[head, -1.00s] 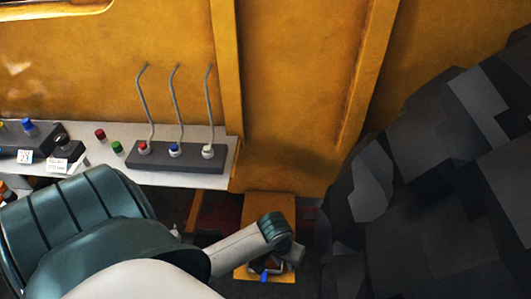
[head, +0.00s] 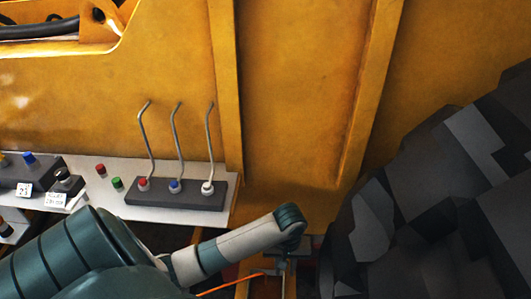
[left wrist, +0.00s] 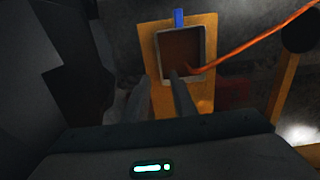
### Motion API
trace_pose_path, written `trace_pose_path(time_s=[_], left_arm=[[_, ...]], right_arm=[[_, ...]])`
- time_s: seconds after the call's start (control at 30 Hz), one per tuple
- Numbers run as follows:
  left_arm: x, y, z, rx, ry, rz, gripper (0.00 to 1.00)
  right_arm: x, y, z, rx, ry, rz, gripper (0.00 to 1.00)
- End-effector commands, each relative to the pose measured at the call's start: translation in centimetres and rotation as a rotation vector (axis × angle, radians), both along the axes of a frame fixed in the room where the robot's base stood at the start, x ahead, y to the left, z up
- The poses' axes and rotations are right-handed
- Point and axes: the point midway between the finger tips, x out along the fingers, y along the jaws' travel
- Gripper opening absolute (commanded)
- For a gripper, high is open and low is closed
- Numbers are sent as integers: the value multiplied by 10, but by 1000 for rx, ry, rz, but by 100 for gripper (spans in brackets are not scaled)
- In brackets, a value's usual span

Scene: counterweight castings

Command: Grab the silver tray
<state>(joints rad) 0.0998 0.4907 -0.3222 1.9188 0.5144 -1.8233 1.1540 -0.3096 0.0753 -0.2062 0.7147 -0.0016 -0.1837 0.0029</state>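The silver tray (left wrist: 158,62) shows in the left wrist view as a small square with a pale metal rim and a brown inside. It lies on an orange-yellow block (left wrist: 204,103). My left gripper (left wrist: 158,84) appears open, its two dark fingers apart. The right-hand finger overlaps the lower part of the tray in the picture; I cannot tell whether it touches. In the head view my left gripper (head: 287,264) points down at the bottom edge, and my arm and the frame edge hide most of the tray. My right gripper is not in view.
A blue piece (left wrist: 179,18) sits at the tray's far edge. An orange cable (left wrist: 255,45) runs over the tray. In the head view a grey lever box (head: 180,193) stands on a white shelf at left, and a dark faceted mass (head: 440,200) fills the right.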

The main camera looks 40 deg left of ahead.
Motion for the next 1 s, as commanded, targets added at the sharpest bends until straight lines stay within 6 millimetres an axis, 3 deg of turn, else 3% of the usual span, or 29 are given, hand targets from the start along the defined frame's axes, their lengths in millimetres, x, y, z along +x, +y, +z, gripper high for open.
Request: trace_pose_path(time_s=[0.2, 0.37, 0.8, 1.0], left_arm=[[0, 0, -3, 0, 0, -1, 24], [-1, 0, -16, -1, 2, 0, 24], [-1, -1, -92, -1, 2, -1, 24], [-1, -1, -117, 1, 1, -1, 24]], right_arm=[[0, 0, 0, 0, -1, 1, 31], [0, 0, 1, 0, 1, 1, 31], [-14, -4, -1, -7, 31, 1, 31], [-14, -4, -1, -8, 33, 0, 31]])
